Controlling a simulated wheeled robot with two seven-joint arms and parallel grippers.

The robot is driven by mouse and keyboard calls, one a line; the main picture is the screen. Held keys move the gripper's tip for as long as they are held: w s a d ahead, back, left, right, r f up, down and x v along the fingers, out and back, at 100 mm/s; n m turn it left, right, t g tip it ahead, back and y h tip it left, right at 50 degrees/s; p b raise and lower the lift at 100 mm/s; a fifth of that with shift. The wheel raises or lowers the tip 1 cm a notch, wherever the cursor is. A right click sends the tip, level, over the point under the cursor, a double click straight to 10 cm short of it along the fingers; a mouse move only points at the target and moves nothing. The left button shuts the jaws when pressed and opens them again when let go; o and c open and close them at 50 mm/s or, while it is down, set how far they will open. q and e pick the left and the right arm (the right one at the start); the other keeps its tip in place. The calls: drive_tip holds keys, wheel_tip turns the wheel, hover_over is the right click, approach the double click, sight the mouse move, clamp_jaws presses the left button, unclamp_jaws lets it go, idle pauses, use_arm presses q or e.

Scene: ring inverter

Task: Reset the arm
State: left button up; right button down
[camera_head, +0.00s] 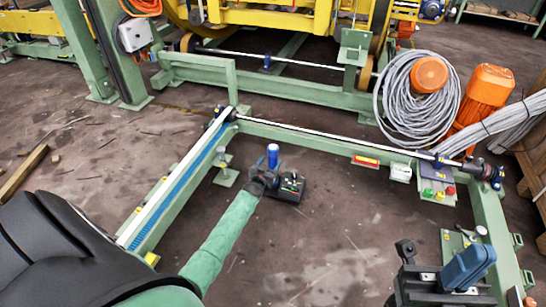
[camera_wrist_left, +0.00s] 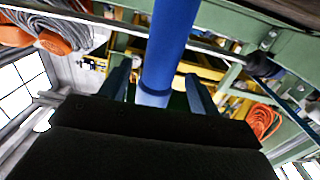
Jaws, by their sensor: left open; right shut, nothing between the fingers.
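My left gripper (camera_head: 262,178) is at the far end of the green arm in the head view, low over the floor. In the left wrist view (camera_wrist_left: 157,92) its two dark fingers are apart. A blue cylinder (camera_head: 273,156) stands just beyond it; in the wrist view the cylinder (camera_wrist_left: 168,45) runs between the fingers. I cannot tell whether they touch it. My right gripper (camera_head: 440,262), dark with a blue part, is at the lower right, shut and empty; its fingertips are not clear. No separate object for the task can be made out.
A green frame's white-and-blue rail (camera_head: 180,178) runs left of my left gripper, with a rod (camera_head: 330,137) across behind it. A small black device (camera_head: 291,187) lies beside the cylinder. A grey cable coil (camera_head: 415,105) and orange motor (camera_head: 485,95) stand back right. Bare floor lies between the grippers.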

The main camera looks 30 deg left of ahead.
use_arm(q)
drive_tip(key=shift+s+d+p, duration=0.15)
drive_tip(key=shift+s, duration=0.55)
drive_tip(key=shift+s+d+p, duration=0.15)
drive_tip(key=shift+s, duration=0.5)
